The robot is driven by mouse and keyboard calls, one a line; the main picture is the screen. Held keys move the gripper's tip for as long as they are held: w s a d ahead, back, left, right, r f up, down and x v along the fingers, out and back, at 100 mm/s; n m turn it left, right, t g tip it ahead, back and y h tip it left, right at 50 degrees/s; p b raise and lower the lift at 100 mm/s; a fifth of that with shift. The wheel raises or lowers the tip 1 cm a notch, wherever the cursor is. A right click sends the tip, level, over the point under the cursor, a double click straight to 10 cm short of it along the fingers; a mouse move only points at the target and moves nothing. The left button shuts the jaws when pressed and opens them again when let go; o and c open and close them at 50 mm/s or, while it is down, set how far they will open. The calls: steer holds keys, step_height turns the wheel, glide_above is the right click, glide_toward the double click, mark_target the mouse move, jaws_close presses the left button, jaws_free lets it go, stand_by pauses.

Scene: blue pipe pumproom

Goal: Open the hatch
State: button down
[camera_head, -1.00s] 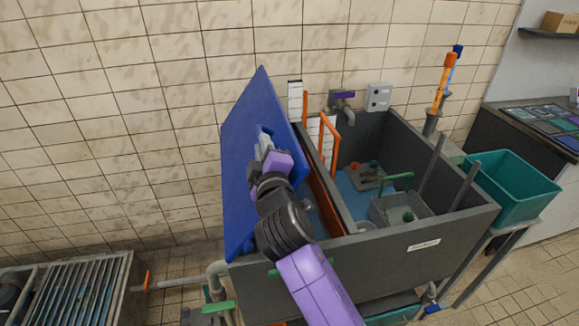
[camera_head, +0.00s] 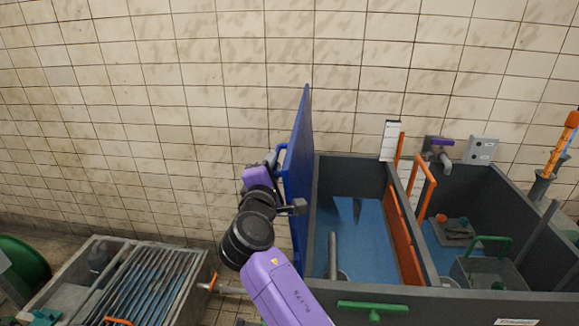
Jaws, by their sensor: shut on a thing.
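The hatch (camera_head: 301,160) is a blue panel standing nearly upright, almost edge-on, at the left side of a dark grey tank (camera_head: 450,299). A blue bar handle (camera_head: 282,163) sticks out from its left face. My gripper (camera_head: 272,161), with a purple body, is at the left of the panel and shut on the handle; the fingertips are small and partly hidden. The tank's left compartment (camera_head: 360,235) lies uncovered, with a blue floor and a grey pipe inside.
An orange divider (camera_head: 402,237) separates the compartments. A green handle (camera_head: 373,309) sits on the tank's front rim. A grated basin (camera_head: 140,285) stands at the lower left. The tiled wall (camera_head: 180,110) is behind. Open space lies between basin and hatch.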

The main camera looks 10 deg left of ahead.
steer(key=shift+a+r, duration=0.2)
steer(key=shift+a, duration=0.4)
steer(key=c, duration=1.6)
jaws_free()
steer(key=shift+o, duration=1)
steer(key=shift+f, duration=0.2)
steer(key=s+b, duration=0.1)
steer(key=s, duration=0.6)
steer(key=shift+s, duration=0.4)
